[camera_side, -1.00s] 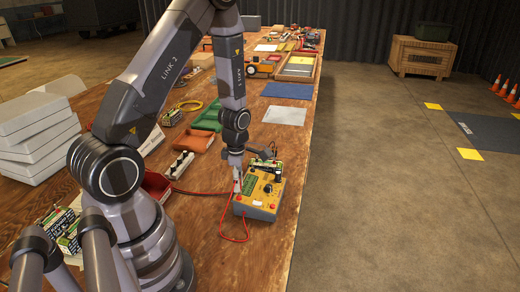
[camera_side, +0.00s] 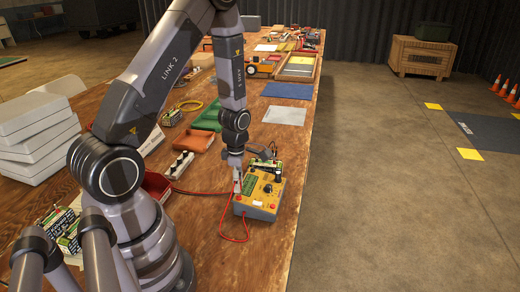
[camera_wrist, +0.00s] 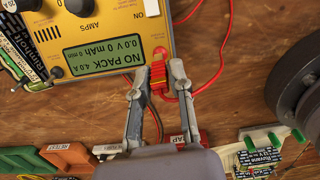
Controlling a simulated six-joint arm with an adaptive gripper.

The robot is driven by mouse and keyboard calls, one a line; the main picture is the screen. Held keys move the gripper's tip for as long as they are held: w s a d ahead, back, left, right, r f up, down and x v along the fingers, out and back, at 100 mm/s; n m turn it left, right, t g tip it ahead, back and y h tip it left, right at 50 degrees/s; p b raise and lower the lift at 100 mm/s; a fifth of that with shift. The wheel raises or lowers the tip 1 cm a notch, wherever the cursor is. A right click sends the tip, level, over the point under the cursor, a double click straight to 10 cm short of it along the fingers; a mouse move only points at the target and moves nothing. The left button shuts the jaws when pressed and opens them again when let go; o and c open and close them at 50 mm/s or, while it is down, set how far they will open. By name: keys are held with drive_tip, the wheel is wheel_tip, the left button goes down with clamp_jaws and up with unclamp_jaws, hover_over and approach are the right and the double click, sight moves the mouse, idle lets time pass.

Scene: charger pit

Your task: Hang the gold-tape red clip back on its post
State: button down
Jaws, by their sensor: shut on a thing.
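The red clip (camera_wrist: 158,78) with a gold-tape band is between the fingers of my gripper (camera_wrist: 156,88), which is shut on it. The clip's tip is right at a red post (camera_wrist: 160,53) on the edge of the yellow charger (camera_wrist: 110,25). I cannot tell whether the clip is seated on the post or only beside it. The charger's screen (camera_wrist: 103,57) reads NO PACK. In the side view my gripper (camera_side: 237,178) is at the left edge of the charger (camera_side: 262,190), and the clip is mostly hidden there. A red lead (camera_side: 222,228) loops on the table.
A battery pack (camera_side: 262,165) lies at the charger's far side. A white strip rack (camera_side: 181,165), an orange tray (camera_side: 195,140) and a green tray (camera_side: 208,117) stand to the left. Bare wood (camera_side: 280,240) is clear in front and right of the charger.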

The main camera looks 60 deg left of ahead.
drive_tip(key=shift+f, duration=0.15)
idle(0.5)
drive_tip(key=c, duration=0.9)
unclamp_jaws()
drive_tip(key=shift+c, duration=0.2)
drive_tip(key=shift+o, duration=1)
drive_tip(key=shift+r, duration=3.75)
